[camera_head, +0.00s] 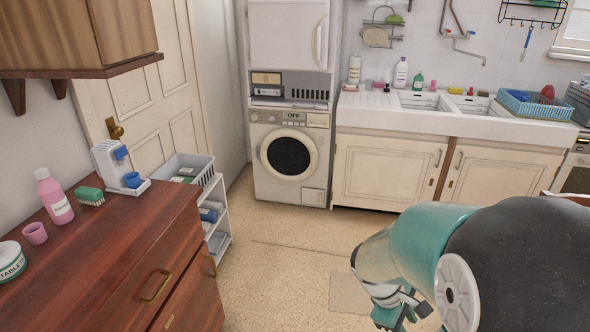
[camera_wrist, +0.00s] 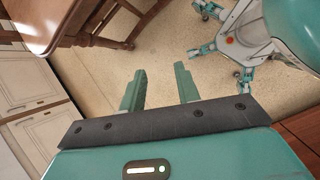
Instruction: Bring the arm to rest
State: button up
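My gripper (camera_wrist: 160,88) shows in the wrist view with its two teal fingers spread apart and nothing between them. It hangs over bare speckled floor. In the head view my arm reaches in from the lower right, and part of my gripper (camera_head: 402,314) shows at the bottom edge, partly cut off. The gripper is apart from the wooden dresser (camera_head: 160,262) at the left, with floor between them.
On the dresser are a pink bottle (camera_head: 53,196), a green brush (camera_head: 89,196), a pink cup (camera_head: 35,233) and a white jar (camera_head: 11,260). A white trolley (camera_head: 218,215) stands beside it. A wooden chair (camera_wrist: 105,22) is near the gripper. The floor ahead is clear.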

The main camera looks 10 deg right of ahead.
jog(key=s+a+r+m+t+y, duration=0.2)
jog(key=a+r+m+t+y, duration=0.3)
jog(key=a+r, duration=1.1)
notch_tip(320, 180, up, 2)
jog(key=m+t, duration=0.2)
jog(key=t, duration=0.1)
jog(key=shift+s+a+r+m, duration=0.25)
jog(key=shift+s+a+m, duration=0.1)
jog(key=shift+s+m, duration=0.05)
